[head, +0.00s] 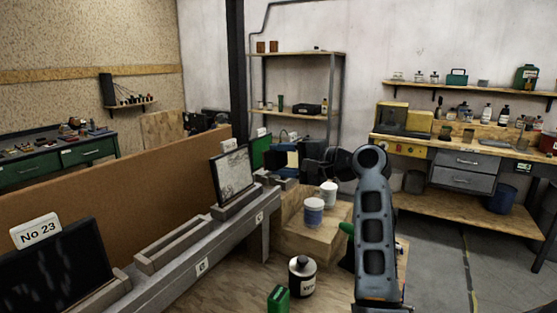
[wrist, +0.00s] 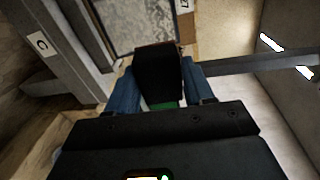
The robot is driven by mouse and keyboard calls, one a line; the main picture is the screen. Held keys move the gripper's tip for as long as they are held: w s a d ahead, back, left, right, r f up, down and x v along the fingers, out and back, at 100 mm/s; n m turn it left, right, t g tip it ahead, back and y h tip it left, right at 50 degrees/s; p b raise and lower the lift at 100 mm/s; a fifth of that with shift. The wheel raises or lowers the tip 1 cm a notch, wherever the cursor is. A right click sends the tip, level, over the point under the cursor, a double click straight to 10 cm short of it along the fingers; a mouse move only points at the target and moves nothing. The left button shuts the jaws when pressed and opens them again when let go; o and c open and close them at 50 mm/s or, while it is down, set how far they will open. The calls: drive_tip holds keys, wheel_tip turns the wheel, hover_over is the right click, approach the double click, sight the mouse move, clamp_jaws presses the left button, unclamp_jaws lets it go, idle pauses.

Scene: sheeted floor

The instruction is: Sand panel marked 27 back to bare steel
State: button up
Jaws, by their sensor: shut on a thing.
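My gripper (wrist: 158,88) has blue fingers and is shut on a black block (wrist: 157,72) with a green patch at its lower edge. The block points towards a mottled grey panel (wrist: 130,24) in the wrist view; I cannot tell whether they touch. A label (wrist: 185,5) beside the panel is cut off, so its number is not readable. In the head view, a mottled grey panel (head: 231,178) stands upright in a holder, its tag (head: 229,145) too small to read. A dark panel (head: 48,275) tagged No 23 stands at lower left.
A grey rail (head: 235,238) with lettered labels carries the panel holders, one empty (head: 172,245). White tubs (head: 328,193) sit on a wooden step (head: 300,240). A black-and-white jar (head: 302,275) and a green box (head: 278,299) stand in front. Floor at right is clear.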

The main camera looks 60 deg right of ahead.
sight(282, 159)
drive_tip(key=shift+s+r, duration=0.15)
drive_tip(key=shift+s, duration=0.6)
drive_tip(key=shift+s+r, duration=0.1)
drive_tip(key=shift+s, duration=0.65)
